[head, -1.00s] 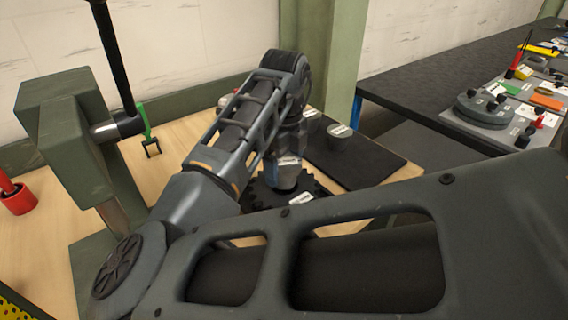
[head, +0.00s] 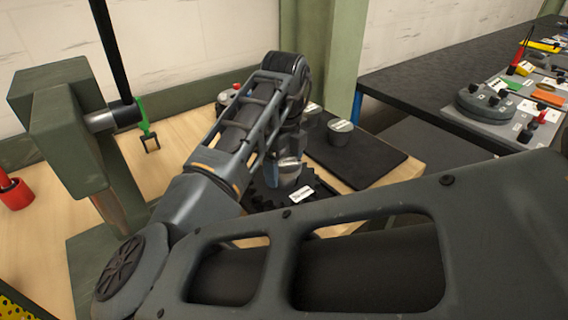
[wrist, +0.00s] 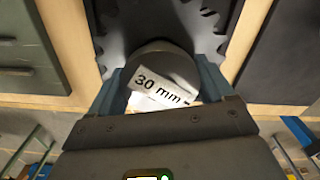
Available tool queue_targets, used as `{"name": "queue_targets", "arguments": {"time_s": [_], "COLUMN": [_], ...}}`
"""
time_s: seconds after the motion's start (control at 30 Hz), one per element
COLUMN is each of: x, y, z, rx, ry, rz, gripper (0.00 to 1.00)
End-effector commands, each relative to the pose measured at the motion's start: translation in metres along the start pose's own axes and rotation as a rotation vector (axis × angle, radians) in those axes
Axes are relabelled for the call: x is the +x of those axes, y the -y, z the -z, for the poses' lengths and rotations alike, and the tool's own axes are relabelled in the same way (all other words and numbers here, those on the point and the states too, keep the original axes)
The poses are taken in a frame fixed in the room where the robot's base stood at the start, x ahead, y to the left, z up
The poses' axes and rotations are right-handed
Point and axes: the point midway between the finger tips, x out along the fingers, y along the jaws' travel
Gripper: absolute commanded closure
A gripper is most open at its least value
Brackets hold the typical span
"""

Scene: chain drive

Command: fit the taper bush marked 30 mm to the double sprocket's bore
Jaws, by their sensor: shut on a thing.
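My gripper (wrist: 165,95) is shut on a grey round taper bush (wrist: 167,66), one finger on each side. Its white label reads "30 mm" in the wrist view. The dark toothed double sprocket (wrist: 215,12) lies beyond the bush in the wrist view; the bush covers its middle, so the bore is hidden. In the head view the sprocket (head: 262,196) is on the wooden bench, partly behind my arm, with a white label beside my gripper (head: 288,176). The bush is over the sprocket; I cannot tell whether it touches it.
Two more grey labelled bushes (head: 340,132) stand on a dark mat (head: 375,160) right of the sprocket. A green press-like frame (head: 60,120) with a black lever stands at left, a green-handled tool near it. A dark side bench (head: 440,75) with loose parts is at right.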

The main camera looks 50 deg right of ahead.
Motion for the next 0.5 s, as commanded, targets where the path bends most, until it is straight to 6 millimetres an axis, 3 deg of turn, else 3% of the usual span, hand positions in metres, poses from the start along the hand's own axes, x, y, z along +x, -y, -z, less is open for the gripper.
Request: {"name": "queue_targets", "arguments": {"time_s": [0.5], "x": [0.011], "y": [0.0], "z": [0.0], "rx": [0.0], "ry": [0.0], "rz": [0.001], "gripper": [0.74]}}
